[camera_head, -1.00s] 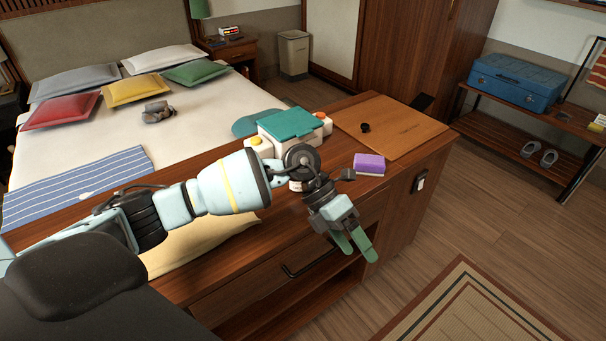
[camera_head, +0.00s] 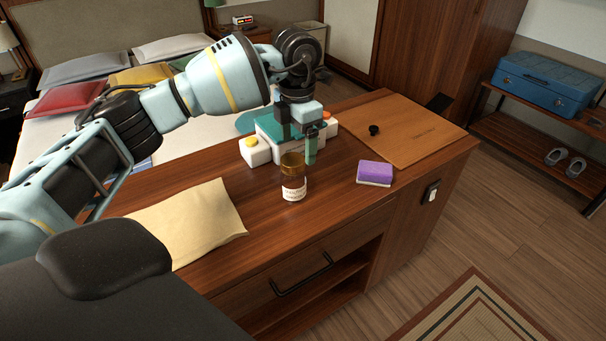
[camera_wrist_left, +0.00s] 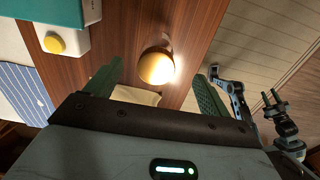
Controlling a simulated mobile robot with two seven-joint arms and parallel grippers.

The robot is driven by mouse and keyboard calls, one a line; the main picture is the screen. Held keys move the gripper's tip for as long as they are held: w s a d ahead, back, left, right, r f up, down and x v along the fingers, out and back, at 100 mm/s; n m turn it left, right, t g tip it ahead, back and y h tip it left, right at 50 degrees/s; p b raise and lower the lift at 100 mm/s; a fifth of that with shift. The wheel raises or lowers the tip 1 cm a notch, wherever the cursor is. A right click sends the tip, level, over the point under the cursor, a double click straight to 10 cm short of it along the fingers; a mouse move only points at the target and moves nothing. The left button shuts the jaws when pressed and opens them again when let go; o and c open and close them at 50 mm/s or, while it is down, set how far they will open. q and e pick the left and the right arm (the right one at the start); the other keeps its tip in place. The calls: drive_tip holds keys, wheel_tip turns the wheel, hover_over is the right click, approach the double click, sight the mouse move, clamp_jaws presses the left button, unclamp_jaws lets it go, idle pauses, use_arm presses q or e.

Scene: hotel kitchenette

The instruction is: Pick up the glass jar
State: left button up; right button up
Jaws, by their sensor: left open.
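The glass jar (camera_head: 293,178) is amber-brown with a white label and stands upright on the wooden counter. In the left wrist view its round top (camera_wrist_left: 156,66) shows from above, between the finger lines and ahead of the fingertips. My left gripper (camera_head: 298,146) is open and empty, with its green fingers pointing down above and just behind the jar in the head view. In the left wrist view the fingers (camera_wrist_left: 160,85) are spread wide apart. I cannot see them touching the jar.
A purple and white sponge (camera_head: 374,173) lies to the right. A wooden board (camera_head: 405,128) with a small black knob lies behind it. A beige cloth (camera_head: 192,222) lies at left.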

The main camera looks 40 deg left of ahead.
sight(293, 159)
use_arm(q)
drive_tip(key=shift+s+r, duration=0.1)
drive_tip(key=shift+s, duration=0.15)
wheel_tip(293, 159, down, 2)
drive_tip(key=shift+s+f, duration=0.1)
drive_tip(key=shift+s, duration=0.05)
drive_tip(key=shift+s+a+f, duration=0.1)
drive_tip(key=shift+a+f, duration=0.1)
drive_tip(key=shift+f, duration=1.2)
drive_tip(key=shift+s+a+f, duration=0.1)
drive_tip(key=shift+a+f, duration=0.05)
drive_tip(key=shift+f, duration=1.2)
use_arm(e)
drive_tip(key=shift+s, duration=0.55)
use_arm(q)
drive_tip(key=shift+c, duration=0.3)
drive_tip(key=shift+w, duration=0.1)
drive_tip(key=c, duration=1.1)
drive_tip(key=shift+r, duration=0.1)
